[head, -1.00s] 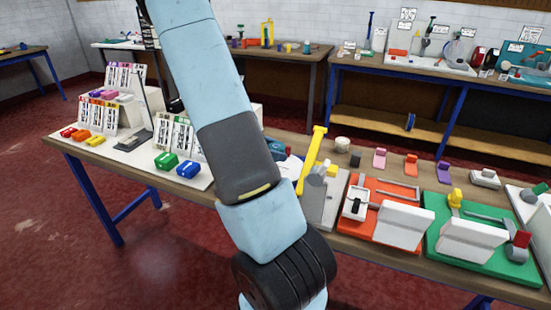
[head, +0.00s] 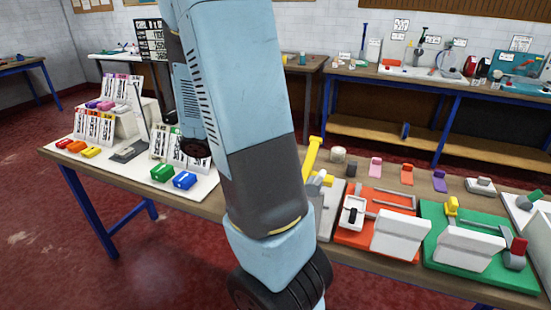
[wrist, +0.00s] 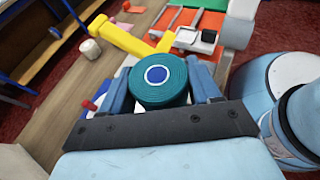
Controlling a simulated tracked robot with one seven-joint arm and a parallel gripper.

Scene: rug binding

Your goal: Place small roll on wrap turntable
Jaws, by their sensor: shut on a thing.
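A teal roll (wrist: 174,92) with a white ring and a blue centre sits between the two blue fingers of my gripper (wrist: 160,80) in the wrist view. The fingers press on its two sides, so my gripper is shut on it. In the head view my gripper and the roll are hidden; my arm fills the middle of the picture. I cannot make out the wrap turntable in either view now; part of the table lies behind my arm.
A yellow-handled tool (head: 312,155) stands beside an orange-red station (head: 350,238) and a green station (head: 480,274) on the table. It also shows in the wrist view (wrist: 125,38). A cream roll (head: 338,154) stands behind. Green and blue blocks (head: 174,177) lie on the white board at left.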

